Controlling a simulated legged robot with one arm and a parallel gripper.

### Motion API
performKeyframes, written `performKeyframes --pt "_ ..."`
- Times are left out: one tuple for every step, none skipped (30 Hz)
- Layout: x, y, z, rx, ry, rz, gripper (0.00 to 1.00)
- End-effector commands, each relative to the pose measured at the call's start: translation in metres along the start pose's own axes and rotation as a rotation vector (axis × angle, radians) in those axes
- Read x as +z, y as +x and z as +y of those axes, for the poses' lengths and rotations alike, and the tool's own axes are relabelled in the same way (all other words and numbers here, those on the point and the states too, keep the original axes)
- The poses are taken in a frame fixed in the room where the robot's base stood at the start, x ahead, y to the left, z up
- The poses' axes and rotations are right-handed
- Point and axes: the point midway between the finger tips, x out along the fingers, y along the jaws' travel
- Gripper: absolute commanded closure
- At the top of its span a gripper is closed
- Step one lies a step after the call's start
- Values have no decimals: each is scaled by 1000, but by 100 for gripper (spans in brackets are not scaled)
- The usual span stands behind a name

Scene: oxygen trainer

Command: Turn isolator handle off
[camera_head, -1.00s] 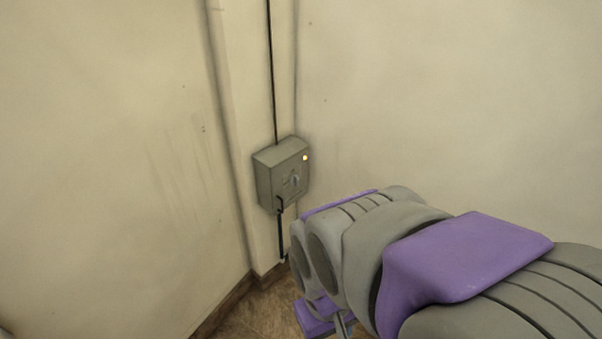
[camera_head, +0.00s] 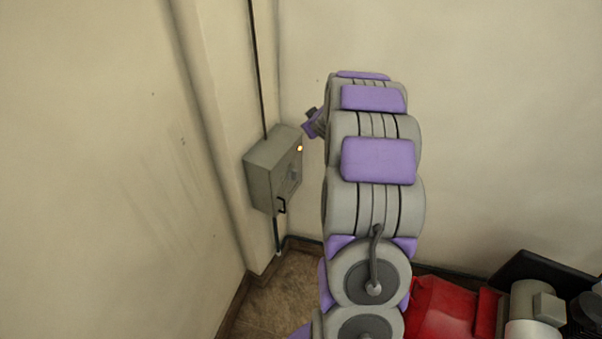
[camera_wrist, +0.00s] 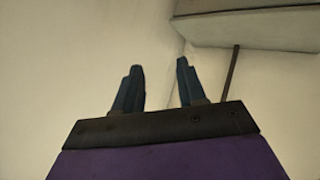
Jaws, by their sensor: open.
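The grey isolator box (camera_head: 270,170) is fixed to the wall near the corner, with a lit yellow lamp at its upper right. The isolator handle (camera_head: 291,178) is a small grey shape on its front face, seen at a steep angle; its exact position cannot be told. In the wrist view the underside of a box-like shape (camera_wrist: 250,32), likely the isolator box, shows at the upper right. My gripper (camera_wrist: 158,82) is open and empty, its two dark fingers apart and touching nothing. In the head view my arm's end is right of the box, and the fingers cannot be made out clearly.
A dark conduit (camera_head: 256,70) runs up the wall from the box. A black loop (camera_head: 282,206) hangs at its lower front edge. A red machine (camera_head: 445,308) with a grey motor stands on the floor at the lower right. The wall beyond my arm is bare.

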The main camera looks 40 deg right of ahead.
Motion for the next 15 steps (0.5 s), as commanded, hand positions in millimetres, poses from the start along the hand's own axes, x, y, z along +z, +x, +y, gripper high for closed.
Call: performKeyframes --pt "9 16 8 -13 -5 34 60" --pt "12 23 11 -22 -12 59 60" --pt "18 33 13 -40 -16 93 60" --pt "23 39 16 -53 -19 116 60" --pt "27 45 17 -67 -22 144 60" --pt "35 53 19 -87 -24 175 60" --pt "40 57 21 -101 -25 203 60" --pt "46 61 22 -117 -27 227 60" --pt "56 67 22 -142 -25 261 60" --pt "64 70 22 -161 -24 284 60" --pt "72 73 22 -183 -20 310 60" --pt "86 77 21 -212 -12 341 60" --pt "94 79 21 -232 -8 366 60" --pt "104 81 20 -255 -2 391 60" --pt "118 83 18 -287 10 423 60"
